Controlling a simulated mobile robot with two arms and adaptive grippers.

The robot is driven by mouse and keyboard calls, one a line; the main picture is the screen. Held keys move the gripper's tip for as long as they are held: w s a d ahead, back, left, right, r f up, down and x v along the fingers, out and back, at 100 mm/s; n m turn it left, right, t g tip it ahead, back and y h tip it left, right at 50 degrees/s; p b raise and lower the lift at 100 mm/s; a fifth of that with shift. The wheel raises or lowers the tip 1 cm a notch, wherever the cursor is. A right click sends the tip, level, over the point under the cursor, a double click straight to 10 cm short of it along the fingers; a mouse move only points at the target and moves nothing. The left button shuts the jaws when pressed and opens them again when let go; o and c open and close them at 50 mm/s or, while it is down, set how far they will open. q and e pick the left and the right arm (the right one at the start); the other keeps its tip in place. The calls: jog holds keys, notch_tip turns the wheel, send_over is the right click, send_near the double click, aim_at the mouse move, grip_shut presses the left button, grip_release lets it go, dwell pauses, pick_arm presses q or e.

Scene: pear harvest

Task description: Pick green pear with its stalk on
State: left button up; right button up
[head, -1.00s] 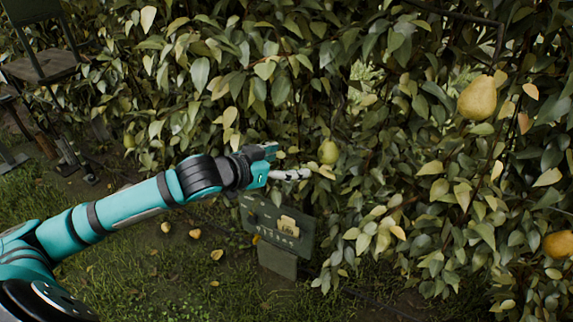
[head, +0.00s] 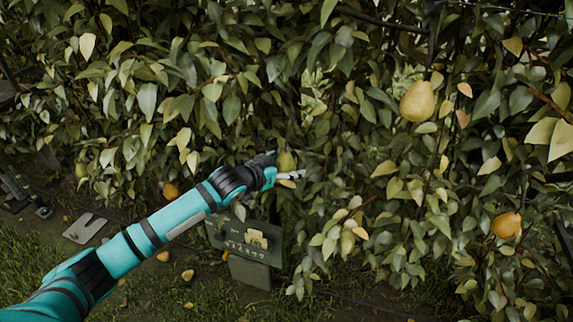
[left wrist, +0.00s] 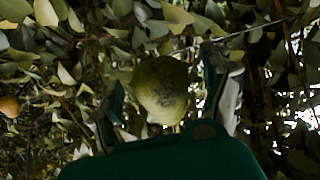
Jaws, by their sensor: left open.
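A green pear (head: 286,161) hangs among the leaves near the middle of the head view. In the left wrist view the green pear (left wrist: 160,89) sits between the two spread fingers, with gaps on both sides. My left gripper (head: 283,167) is open at the pear, which shows just behind and above its fingers in the head view. In the left wrist view my left gripper (left wrist: 168,95) has one finger on each side of the pear. The pear's stalk cannot be made out. My right gripper is not in view.
A yellow pear (head: 417,101) and an orange-yellow pear (head: 505,226) hang to the right. A dark sign (head: 244,238) stands below my left forearm. Fallen pears (head: 187,275) lie on the grass. Dense leaves and branches surround the gripper.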

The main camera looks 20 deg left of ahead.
pick_arm(q)
jog(key=shift+w+d+f, duration=0.2)
jog(key=shift+w, duration=0.3)
jog(key=c, duration=1.3)
jog(key=shift+s+d+r+n+g+p, duration=0.15)
jog(key=shift+s+n+g+p, duration=0.4)
jog(key=shift+p, duration=1.6)
jog(key=shift+c, duration=0.2)
jog(key=shift+m, duration=0.25)
jog(key=shift+p, duration=0.3)
